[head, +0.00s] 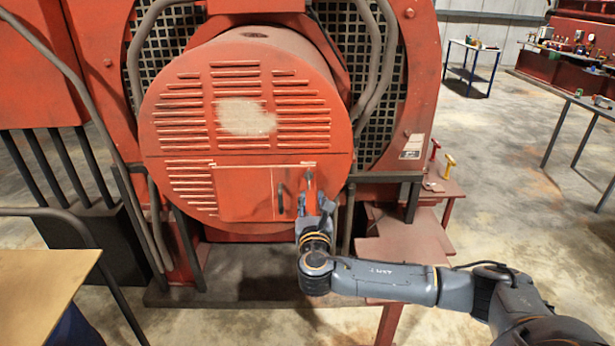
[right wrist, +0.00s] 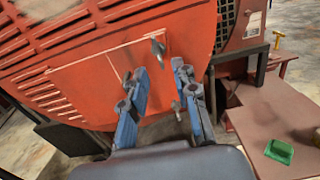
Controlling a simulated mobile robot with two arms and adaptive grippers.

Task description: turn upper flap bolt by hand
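The red flap (head: 244,194) is closed on the lower front of the big red drum (head: 170,128); it also shows in the right wrist view (right wrist: 95,82). In that view the upper flap bolt (right wrist: 158,47), a small grey wing-shaped piece, sits near the flap's upper right corner. A lower bolt (right wrist: 177,108) sits below it, seen between my fingers. My right gripper (head: 318,196) is open in front of the flap's right edge. In the wrist view its fingertips (right wrist: 159,68) are on either side just below the upper bolt, with nothing between them at the tips. My left gripper is out of view.
A low reddish table (head: 400,247) stands right of the drum; a green tray (right wrist: 279,151) lies on it. A yellow-handled tool (head: 449,165) stands behind. A wooden tabletop (head: 45,290) is at the lower left.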

